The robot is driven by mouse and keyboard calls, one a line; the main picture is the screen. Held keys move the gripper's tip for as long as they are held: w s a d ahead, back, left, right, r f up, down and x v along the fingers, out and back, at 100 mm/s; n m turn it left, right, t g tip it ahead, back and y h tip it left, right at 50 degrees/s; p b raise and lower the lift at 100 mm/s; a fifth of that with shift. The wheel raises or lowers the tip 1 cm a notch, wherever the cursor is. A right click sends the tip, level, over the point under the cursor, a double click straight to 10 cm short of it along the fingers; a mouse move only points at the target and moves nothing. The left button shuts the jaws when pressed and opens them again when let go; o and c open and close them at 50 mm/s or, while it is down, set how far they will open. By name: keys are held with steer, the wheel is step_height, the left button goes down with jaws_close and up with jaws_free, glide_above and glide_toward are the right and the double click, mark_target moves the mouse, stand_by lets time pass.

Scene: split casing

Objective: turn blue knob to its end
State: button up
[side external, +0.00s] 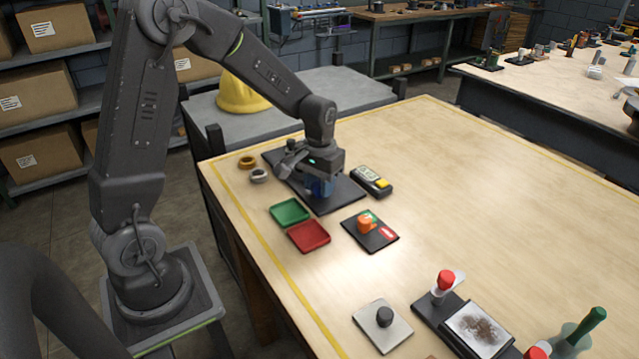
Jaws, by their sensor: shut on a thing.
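My gripper (319,190) points down over a dark board (340,197) near the left side of the wooden table. A blue part, which I take to be the blue knob (318,186), shows between and below the jaws. The gripper is shut on it. Most of the knob is hidden by the gripper, so I cannot tell how far it is turned. No marks around it can be read.
A dark device with a yellow part (371,181) lies just right of the board. A green tray (290,212), a red tray (309,236) and an orange knob on a dark plate (367,224) are nearer the camera.

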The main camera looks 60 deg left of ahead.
steer(key=m, duration=0.6)
steer(key=shift+m, duration=0.3)
steer(key=m, duration=0.6)
stand_by(0.4)
steer(key=o, duration=0.9)
step_height(320, 180, up, 14)
steer(key=shift+f, duration=0.1)
